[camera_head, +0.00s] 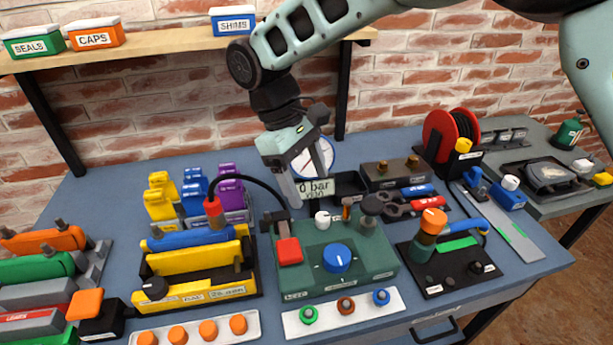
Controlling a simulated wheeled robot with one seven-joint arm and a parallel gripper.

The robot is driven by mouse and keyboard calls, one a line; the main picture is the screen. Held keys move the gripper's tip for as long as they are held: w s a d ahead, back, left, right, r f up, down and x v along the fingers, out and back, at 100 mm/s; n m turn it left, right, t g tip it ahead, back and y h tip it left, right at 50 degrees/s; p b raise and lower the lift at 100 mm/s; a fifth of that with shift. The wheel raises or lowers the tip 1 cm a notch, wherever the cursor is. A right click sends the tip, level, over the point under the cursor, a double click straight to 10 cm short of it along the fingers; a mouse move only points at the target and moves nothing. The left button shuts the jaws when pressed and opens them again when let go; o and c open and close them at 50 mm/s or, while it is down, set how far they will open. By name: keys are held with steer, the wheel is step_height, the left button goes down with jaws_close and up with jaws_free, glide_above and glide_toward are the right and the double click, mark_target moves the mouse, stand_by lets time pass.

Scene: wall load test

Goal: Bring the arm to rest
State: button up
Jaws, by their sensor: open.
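My arm comes in from the top right and bends down at the upper middle. My gripper (292,188) hangs from it above the back of the blue workbench (110,180), pointing down. It is open, and I see nothing held in it. It is in front of a round pressure gauge (325,150) and partly hides it. A label reading "0 bar" (316,188) shows beside the fingers. From this one view I cannot tell how far the fingertips are from the things behind them.
A green test box (335,275) with a blue knob stands below my gripper. A black hose (262,184) arches left of it. A wooden shelf (170,45) with labelled boxes is at the upper left. A red reel (450,135) stands right. Most of the bench is crowded.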

steer(key=s+d+r+m+t+y, duration=0.1)
steer(key=s+d+m+y, duration=0.1)
steer(key=s+d, duration=0.6)
steer(key=s+d+r+m+t+y, duration=0.1)
steer(key=s+d+m+y, duration=0.1)
steer(key=s+d, duration=0.6)
steer(key=s, duration=0.5)
steer(key=shift+d+m+y, duration=0.2)
steer(key=shift+m+y, duration=0.1)
steer(key=shift+m, duration=0.1)
stand_by(0.7)
